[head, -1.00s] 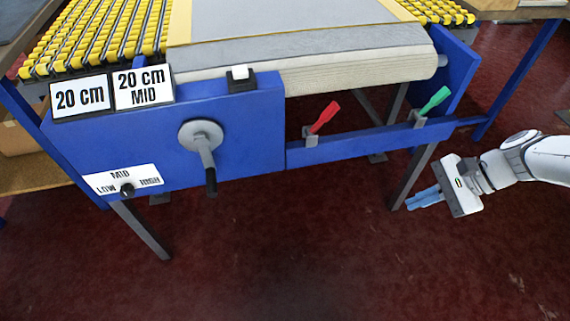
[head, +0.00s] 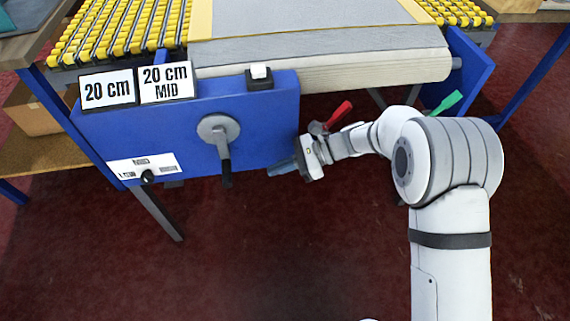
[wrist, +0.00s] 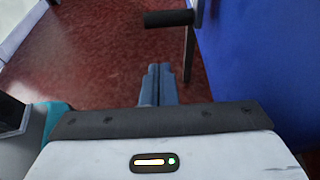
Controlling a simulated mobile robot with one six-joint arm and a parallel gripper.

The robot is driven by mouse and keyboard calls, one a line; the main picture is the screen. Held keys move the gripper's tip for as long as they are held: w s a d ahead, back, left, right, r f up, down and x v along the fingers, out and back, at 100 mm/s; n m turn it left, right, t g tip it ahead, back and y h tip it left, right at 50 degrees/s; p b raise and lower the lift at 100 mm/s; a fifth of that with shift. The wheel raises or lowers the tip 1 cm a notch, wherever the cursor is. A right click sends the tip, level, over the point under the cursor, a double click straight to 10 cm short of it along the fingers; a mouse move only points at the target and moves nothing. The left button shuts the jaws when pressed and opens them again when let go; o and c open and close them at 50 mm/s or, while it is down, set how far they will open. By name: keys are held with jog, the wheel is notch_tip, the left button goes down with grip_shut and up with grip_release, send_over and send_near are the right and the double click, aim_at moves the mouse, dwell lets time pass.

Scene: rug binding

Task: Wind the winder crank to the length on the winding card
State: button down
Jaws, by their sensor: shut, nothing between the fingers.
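The winder crank (head: 219,130) is a grey disc on the blue panel (head: 262,125), with its black handle (head: 226,172) hanging straight down. The winding card (head: 166,82) reads "20 cm MID", beside another card (head: 107,90) reading "20 cm". My gripper (head: 274,170) is right of the crank handle, apart from it, with its blue fingers pointing left. In the wrist view the fingers (wrist: 158,84) are together and empty, and the black handle (wrist: 169,18) shows ahead of them near the top. A rolled beige rug (head: 350,72) lies at the top of the winder.
A knob (head: 147,176) with a label plate sits low on the panel. A white switch (head: 259,74) is on top. A red lever (head: 338,114) and a green lever (head: 446,102) stand right, close to my arm. The dark red floor below is clear.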

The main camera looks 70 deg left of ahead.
aim_at(223, 159)
jog(key=r+b+x, duration=0.2)
jog(key=x, duration=0.6)
jog(key=shift+s, duration=0.6)
jog(key=shift+a+f, duration=0.1)
jog(key=shift+f, duration=0.05)
jog(key=shift+s+a+f+p, duration=0.15)
jog(key=shift+s+p, duration=0.25)
jog(key=shift+s, duration=0.6)
